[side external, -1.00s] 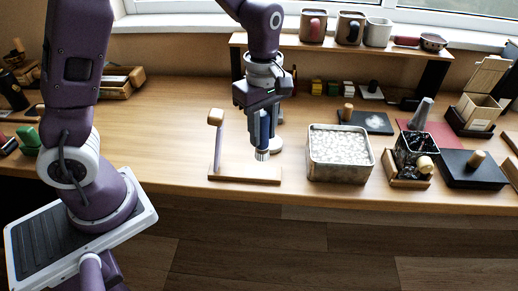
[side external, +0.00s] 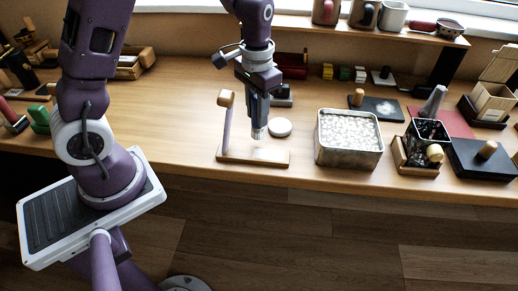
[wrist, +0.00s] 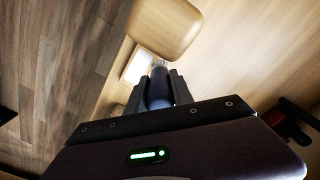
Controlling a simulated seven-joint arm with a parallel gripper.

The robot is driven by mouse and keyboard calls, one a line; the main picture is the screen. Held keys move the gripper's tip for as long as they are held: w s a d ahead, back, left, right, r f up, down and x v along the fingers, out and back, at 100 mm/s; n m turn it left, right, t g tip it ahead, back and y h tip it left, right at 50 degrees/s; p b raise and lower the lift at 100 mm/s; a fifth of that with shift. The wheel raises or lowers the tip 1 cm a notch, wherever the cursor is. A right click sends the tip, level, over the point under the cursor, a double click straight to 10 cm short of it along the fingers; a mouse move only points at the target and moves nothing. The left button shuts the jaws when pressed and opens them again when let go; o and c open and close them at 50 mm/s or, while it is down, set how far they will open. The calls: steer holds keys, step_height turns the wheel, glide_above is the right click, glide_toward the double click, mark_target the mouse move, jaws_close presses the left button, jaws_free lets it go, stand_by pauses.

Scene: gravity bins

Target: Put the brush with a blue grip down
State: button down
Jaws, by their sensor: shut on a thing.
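My gripper (side external: 259,108) is shut on the brush with a blue grip (side external: 257,130) and holds it upright, tip down. Its pale tip is just above the base of a wooden stand (side external: 235,157); I cannot tell whether it touches. The stand's post with a rounded wooden top (side external: 226,98) rises just left of the gripper. In the wrist view the dark blue grip (wrist: 158,88) sits between my gripper's fingers (wrist: 157,92), with the wooden top (wrist: 163,25) close beyond it. The fingers hide part of the grip.
A white round disc (side external: 280,127) lies right behind the brush. A metal tin of white pieces (side external: 348,158) stands to the right. Farther right are a small black-lined box (side external: 425,140) and a black block with a wooden knob (side external: 486,160). The table's front edge is close to the stand.

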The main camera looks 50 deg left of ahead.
steer(key=a+r, duration=0.5)
steer(key=a, duration=0.5)
steer(key=f, duration=0.9)
steer(key=shift+w+a, duration=0.15)
steer(key=shift+w, duration=0.25)
steer(key=shift+f, duration=0.15)
steer(key=c, duration=1.1)
jaws_free()
